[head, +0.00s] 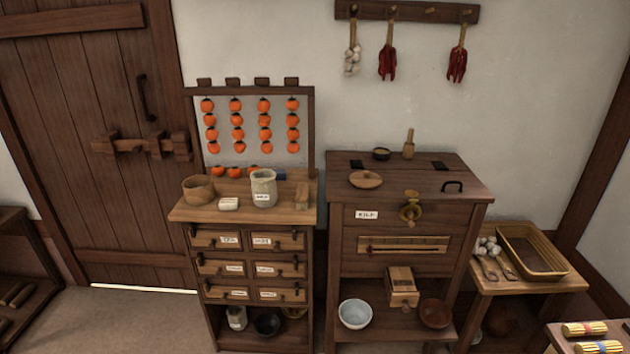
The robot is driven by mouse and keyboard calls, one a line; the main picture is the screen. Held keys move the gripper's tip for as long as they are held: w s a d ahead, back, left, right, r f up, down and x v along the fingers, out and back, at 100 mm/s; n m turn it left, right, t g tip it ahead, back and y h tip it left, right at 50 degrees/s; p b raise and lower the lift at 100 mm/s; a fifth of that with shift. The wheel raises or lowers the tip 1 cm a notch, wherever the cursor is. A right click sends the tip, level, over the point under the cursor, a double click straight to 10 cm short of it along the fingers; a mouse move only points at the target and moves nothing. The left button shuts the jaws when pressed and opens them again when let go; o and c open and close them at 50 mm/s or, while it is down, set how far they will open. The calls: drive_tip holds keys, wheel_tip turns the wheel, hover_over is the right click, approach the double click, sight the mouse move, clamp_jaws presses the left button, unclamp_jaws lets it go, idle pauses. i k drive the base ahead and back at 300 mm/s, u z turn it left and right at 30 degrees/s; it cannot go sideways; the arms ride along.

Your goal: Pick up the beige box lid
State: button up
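A small tan wooden box (402,288) stands on the lower shelf of the dark wooden chest at centre right. Its lighter top part, which looks like a beige lid (400,273), sits on the box; I cannot make out its edges clearly. The box stands between a pale bowl (355,314) and a brown bowl (435,313). My gripper is not in view.
The chest top (420,190) overhangs the shelf. A drawer cabinet (249,267) with a jar (264,188) and a basket (199,189) on top stands to the left. A low table (530,283) with a tray (532,252) stands right. Floor shows at lower left.

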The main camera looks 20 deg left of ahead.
sight(364, 180)
drive_tip(key=u, duration=0.4)
drive_tip(key=k, duration=0.3)
drive_tip(key=u, duration=1.8)
drive_tip(key=k, duration=0.7)
drive_tip(key=z, duration=0.4)
drive_tip(key=i, duration=1.55)
drive_tip(key=u, duration=0.15)
